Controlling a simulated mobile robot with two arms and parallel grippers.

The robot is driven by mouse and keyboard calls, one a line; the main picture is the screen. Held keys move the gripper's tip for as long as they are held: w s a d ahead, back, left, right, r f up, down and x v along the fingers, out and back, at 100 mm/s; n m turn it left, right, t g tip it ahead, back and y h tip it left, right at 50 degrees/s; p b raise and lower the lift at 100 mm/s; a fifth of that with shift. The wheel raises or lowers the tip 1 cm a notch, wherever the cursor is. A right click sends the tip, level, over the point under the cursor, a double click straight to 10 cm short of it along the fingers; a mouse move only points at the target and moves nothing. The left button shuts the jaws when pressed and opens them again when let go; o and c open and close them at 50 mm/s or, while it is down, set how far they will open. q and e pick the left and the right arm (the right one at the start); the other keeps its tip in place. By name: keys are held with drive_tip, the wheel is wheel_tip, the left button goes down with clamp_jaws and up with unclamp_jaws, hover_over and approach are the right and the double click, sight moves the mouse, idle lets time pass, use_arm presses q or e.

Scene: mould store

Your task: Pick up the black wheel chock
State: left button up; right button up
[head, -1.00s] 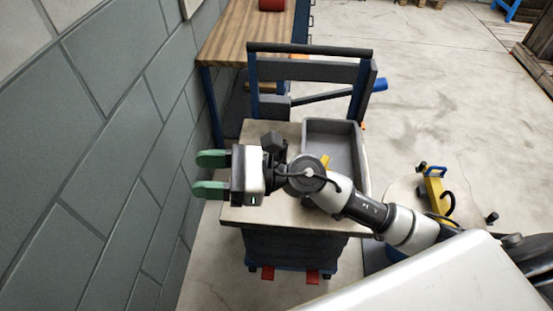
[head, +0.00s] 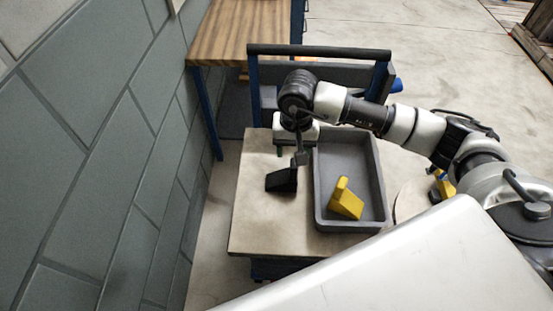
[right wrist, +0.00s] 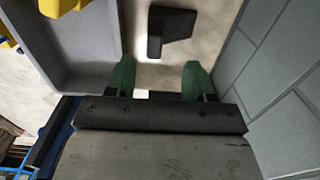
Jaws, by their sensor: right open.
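The black wheel chock (head: 281,181) lies on the beige top of a cart (head: 262,225), just left of a grey tray. In the right wrist view the chock (right wrist: 175,26) shows at the top middle, beyond the fingertips. My right gripper (head: 293,153) is above the cart top, on the far side of the chock, partly hidden by its own wrist. Its green fingers (right wrist: 160,78) are apart with nothing between them, and do not appear to touch the chock. My left gripper is not in view.
The grey tray (head: 320,190) holds a yellow chock (head: 346,200). The cart's dark handle (head: 320,50) rises at its far edge. A grey block wall (head: 90,150) runs along the left. A wooden bench (head: 235,35) stands behind. The cart top's front left is clear.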

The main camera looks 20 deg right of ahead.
sight(293, 165)
drive_tip(key=shift+w+d, duration=0.2)
drive_tip(key=shift+w, duration=0.05)
drive_tip(key=shift+f, duration=0.3)
drive_tip(key=f, duration=0.3)
drive_tip(key=shift+s+f, duration=0.25)
drive_tip(key=shift+f, duration=0.4)
drive_tip(key=f, duration=0.3)
drive_tip(key=f+p, duration=0.1)
drive_tip(key=f, duration=0.1)
drive_tip(key=shift+w+d, duration=0.2)
drive_tip(key=shift+d, duration=0.05)
drive_tip(key=shift+f, duration=0.15)
drive_tip(key=shift+c, duration=0.7)
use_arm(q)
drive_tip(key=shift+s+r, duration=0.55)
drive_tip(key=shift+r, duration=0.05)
use_arm(e)
clamp_jaws()
